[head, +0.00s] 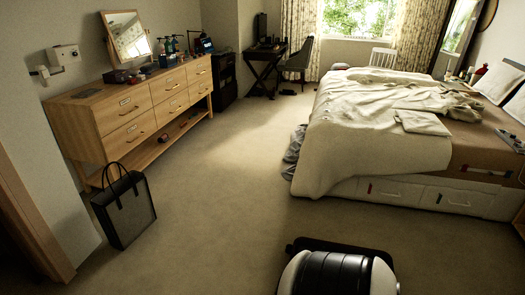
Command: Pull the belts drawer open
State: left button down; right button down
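A light wooden dresser (97,99) stands along the left wall with two rows of drawers. Each row has a near drawer, such as the upper near one (118,113) and the lower near one (130,139), then a middle and a far one. All the dresser drawers look shut, with small handles and pale labels. The labels are too small to read, so I cannot tell which drawer is the belts drawer. Two white drawers (391,191) under the bed also look shut. Neither of my grippers is in view.
A black tote bag (127,212) stands on the floor before the dresser's near end. A mirror (127,37), bottles and small boxes sit on top. An open shelf runs below the drawers. Carpet (235,150) between dresser and bed (365,150) is clear. A door frame (30,225) is at left.

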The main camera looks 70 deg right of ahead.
aim_at(119, 142)
jog(key=i+j+u, duration=0.2)
jog(key=i, duration=0.2)
jog(key=i+j+u, duration=0.2)
jog(key=i, duration=0.25)
jog(key=i+l+z, duration=0.25)
jog(key=z, duration=0.25)
jog(key=i+l+z, duration=0.2)
jog(key=i+z, duration=0.45)
jog(key=z, duration=0.3)
jog(key=i+z, duration=0.45)
jog(key=i+j+z, duration=0.2)
jog(key=z, duration=0.3)
jog(key=i+l+z, duration=0.35)
jog(key=i, duration=0.7)
jog(key=i+j+z, duration=0.15)
jog(key=i+z, duration=0.15)
jog(key=i, duration=0.8)
jog(key=i+j+z, duration=0.1)
jog(key=i, duration=0.4)
jog(key=i+j, duration=0.2)
jog(key=i, duration=0.35)
jog(key=i+j+z, duration=0.15)
jog(key=i, duration=0.35)
jog(key=z, duration=6.35)
jog(key=k, duration=0.05)
